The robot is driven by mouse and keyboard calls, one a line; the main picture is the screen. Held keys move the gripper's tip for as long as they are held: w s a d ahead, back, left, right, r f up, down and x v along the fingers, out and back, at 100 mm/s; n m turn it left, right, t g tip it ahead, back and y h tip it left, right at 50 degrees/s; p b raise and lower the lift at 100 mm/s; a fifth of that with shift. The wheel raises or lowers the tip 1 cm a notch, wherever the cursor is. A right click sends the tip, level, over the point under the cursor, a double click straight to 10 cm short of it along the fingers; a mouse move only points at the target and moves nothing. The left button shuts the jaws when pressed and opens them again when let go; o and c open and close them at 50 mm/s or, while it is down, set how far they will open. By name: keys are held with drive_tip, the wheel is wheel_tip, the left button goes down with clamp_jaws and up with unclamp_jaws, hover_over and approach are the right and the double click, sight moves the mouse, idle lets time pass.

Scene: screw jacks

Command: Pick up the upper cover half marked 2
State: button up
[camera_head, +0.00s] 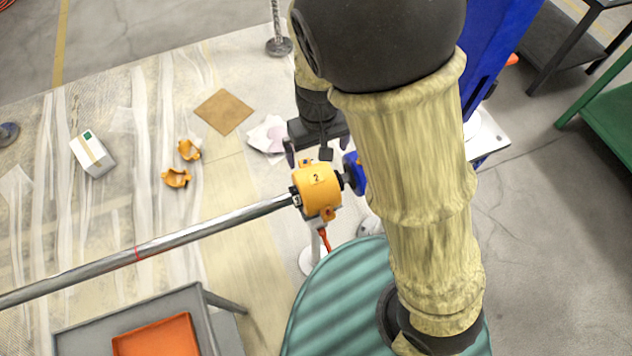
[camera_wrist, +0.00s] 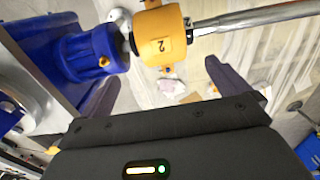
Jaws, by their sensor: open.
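The upper cover half marked 2 (camera_head: 318,181) is orange and sits around the steel shaft beside the blue machine. It also shows at the top of the wrist view (camera_wrist: 160,37), with its 2 upside down. My gripper (camera_head: 320,153) is open and empty, just behind the cover in the head view. In the wrist view my gripper (camera_wrist: 162,70) has its two dark fingers spread wide, with the cover beyond them; I see no contact. The cover's underside and any lower half are mostly hidden.
The steel shaft (camera_head: 150,248) runs left from the cover. A blue machine (camera_wrist: 88,50) stands close on its other side. Orange pieces (camera_head: 177,178), a white box (camera_head: 92,154) and a brown sheet (camera_head: 223,111) lie on the sheeted floor. A grey cart (camera_head: 75,341) stands in front.

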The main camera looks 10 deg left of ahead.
hover_over(316, 177)
drive_tip(key=f, duration=0.6)
drive_tip(key=shift+s+d+f, duration=0.1)
drive_tip(key=shift+d+f, duration=0.05)
drive_tip(key=shift+d, duration=0.05)
wheel_tip(316, 177, down, 5)
drive_tip(key=shift+a+f+b, duration=0.1)
drive_tip(key=shift+a+b, duration=0.05)
drive_tip(key=shift+b, duration=0.15)
idle(0.3)
drive_tip(key=c, duration=0.9)
drive_tip(key=shift+r+p, duration=0.6)
drive_tip(key=shift+r, duration=4.45)
drive_tip(key=shift+c, duration=0.2)
